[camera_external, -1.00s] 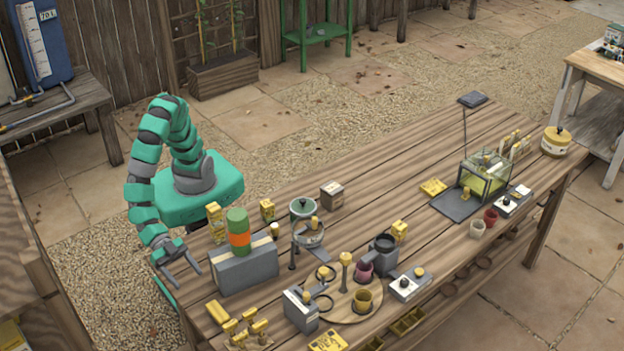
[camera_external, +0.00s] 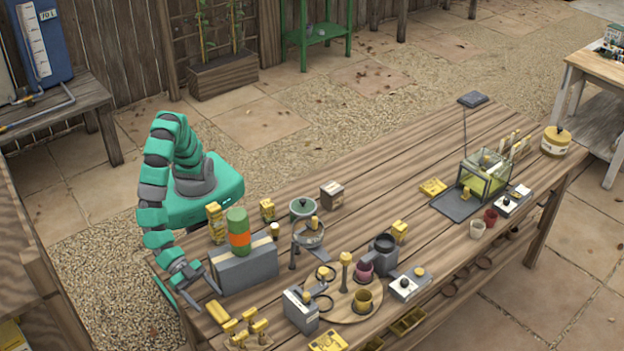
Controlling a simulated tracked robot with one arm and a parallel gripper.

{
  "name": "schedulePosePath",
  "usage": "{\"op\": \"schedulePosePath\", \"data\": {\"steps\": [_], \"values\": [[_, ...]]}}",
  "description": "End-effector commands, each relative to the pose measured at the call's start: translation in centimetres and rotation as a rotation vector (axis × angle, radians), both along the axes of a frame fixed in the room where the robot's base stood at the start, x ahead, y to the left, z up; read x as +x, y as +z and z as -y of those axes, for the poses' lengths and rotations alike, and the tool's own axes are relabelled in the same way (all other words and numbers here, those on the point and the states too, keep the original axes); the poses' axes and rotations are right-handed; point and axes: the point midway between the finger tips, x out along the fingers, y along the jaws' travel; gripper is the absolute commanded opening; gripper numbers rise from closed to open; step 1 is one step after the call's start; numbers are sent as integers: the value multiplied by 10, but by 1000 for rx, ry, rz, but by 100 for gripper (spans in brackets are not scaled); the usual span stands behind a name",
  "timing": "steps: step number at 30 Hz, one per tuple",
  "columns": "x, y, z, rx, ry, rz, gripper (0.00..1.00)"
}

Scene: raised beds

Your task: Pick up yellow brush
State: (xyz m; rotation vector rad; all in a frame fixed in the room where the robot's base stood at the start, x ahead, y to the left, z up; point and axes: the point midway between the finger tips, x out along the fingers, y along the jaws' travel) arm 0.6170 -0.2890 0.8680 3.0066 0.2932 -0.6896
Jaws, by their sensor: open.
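A small yellow block-like piece (camera_external: 217,312) lies on the near left end of the wooden table; it may be the yellow brush, but it is too small to tell. Several yellow-topped pieces (camera_external: 249,314) stand close together just right of it, and one of these could also be a brush. My gripper (camera_external: 207,300) is open and empty, pointing down at the table's left edge. Its fingers are just above and left of the yellow block in the picture, apart from the pieces. I cannot tell its exact height.
A grey box (camera_external: 300,310) and a round wooden board (camera_external: 345,312) are further right. The table's far middle is mostly clear.

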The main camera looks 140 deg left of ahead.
Motion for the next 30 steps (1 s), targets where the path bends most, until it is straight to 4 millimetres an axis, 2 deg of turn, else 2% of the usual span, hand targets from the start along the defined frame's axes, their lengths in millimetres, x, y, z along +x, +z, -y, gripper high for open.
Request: {"op": "schedulePosePath", "data": {"steps": [9,16,17,21,23,30], "values": [[37,-21,-7,1,5,1,67],[39,-21,-6,0,2,1,67],[39,-21,-6,0,2,1,65],[39,-21,-6,0,2,1,26],[39,-21,-6,0,2,0,12],[39,-21,-6,0,2,0,12]]}}
